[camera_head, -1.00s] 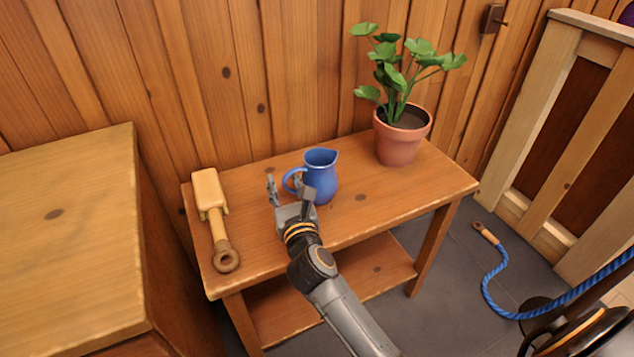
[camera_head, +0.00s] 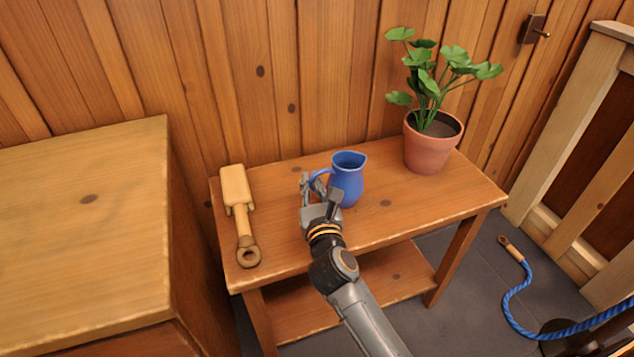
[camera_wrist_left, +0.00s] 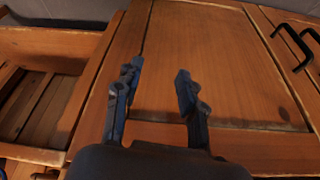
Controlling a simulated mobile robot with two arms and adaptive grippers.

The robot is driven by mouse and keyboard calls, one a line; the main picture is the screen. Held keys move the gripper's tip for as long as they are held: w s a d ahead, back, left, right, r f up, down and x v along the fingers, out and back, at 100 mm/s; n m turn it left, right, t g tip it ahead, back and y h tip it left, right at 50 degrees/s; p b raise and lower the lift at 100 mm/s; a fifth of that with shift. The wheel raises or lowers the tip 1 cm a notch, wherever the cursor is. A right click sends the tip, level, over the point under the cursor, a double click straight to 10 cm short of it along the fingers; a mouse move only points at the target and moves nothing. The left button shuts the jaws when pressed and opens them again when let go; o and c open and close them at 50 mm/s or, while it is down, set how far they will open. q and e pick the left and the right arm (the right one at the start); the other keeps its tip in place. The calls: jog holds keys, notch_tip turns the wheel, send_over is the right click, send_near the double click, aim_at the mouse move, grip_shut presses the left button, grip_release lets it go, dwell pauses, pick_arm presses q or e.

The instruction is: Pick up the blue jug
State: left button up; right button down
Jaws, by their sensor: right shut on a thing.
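The blue jug (camera_head: 348,181) stands upright on the wooden table (camera_head: 410,208), near its middle, with its handle on the left and its spout toward the right. My right gripper (camera_head: 321,192) is at the jug's handle side, shut on the handle. Its fingers and wrist hide part of the handle and the jug's lower left. My left gripper (camera_wrist_left: 155,90) shows in the left wrist view, with its two fingers apart and nothing between them. A wooden panel with a seam lies beyond it.
A potted plant (camera_head: 432,148) stands right of the jug. A wooden scoop-like tool (camera_head: 239,211) lies at the table's left end. A wooden cabinet (camera_head: 85,230) stands at the left. A blue rope (camera_head: 512,299) lies on the floor at right.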

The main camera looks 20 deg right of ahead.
aim_at(311, 178)
jog(key=shift+r+p, duration=0.85)
jog(key=shift+r, duration=0.55)
jog(key=shift+s+r, duration=0.15)
jog(key=shift+r, duration=0.2)
pick_arm(q)
notch_tip(311, 178, down, 13)
jog(key=g+p, duration=0.1)
jog(key=p, duration=0.3)
jog(key=shift+s+f+g+p, duration=0.15)
jog(key=shift+f+g+p, duration=0.05)
jog(key=shift+g+p, duration=0.1)
pick_arm(e)
jog(key=s+a+r, duration=0.1)
jog(key=s+r, duration=0.8)
jog(key=s, duration=0.4)
jog(key=shift+s+a+r, duration=0.15)
jog(key=shift+s+a, duration=0.1)
pick_arm(q)
jog(key=shift+s+f, duration=0.15)
jog(key=shift+f, duration=0.05)
